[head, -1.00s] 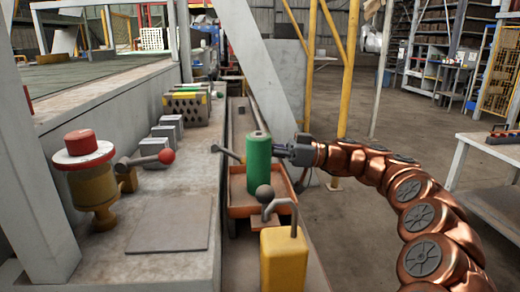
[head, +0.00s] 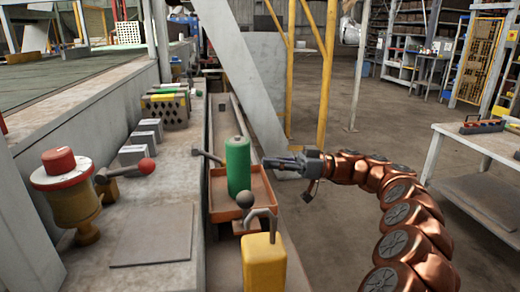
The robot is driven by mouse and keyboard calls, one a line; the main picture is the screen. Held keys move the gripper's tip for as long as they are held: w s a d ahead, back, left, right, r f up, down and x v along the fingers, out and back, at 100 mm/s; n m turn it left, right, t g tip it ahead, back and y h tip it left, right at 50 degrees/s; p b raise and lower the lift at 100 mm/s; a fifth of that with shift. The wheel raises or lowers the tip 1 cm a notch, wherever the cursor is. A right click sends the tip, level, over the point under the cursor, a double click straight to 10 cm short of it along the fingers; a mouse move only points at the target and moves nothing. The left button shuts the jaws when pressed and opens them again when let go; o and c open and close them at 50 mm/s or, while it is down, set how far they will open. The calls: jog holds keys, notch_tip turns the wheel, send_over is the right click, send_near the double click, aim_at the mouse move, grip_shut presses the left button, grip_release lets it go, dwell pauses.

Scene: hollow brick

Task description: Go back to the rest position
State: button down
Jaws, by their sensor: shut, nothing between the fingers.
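My gripper (head: 272,162) is in the middle of the head view, at the end of my copper-coloured arm. Its fingers point left and are shut with nothing between them. A green cylinder (head: 238,168) stands upright in a shallow orange tray (head: 262,188), just left of my gripper. A gap shows between the fingertips and the cylinder. The hollow brick (head: 172,112) with dark holes sits further back on the grey ledge, with yellow and green pieces on its top.
A yellow block with a bent handle (head: 264,262) stands in front of the tray. A red-topped yellow fitting (head: 66,190) and a red-knobbed lever (head: 130,169) are at left. A slanted grey beam (head: 222,75) rises behind my gripper. A white table (head: 480,150) stands at right. Open floor lies between.

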jog(key=shift+d+f, duration=0.2)
jog(key=shift+f, duration=0.1)
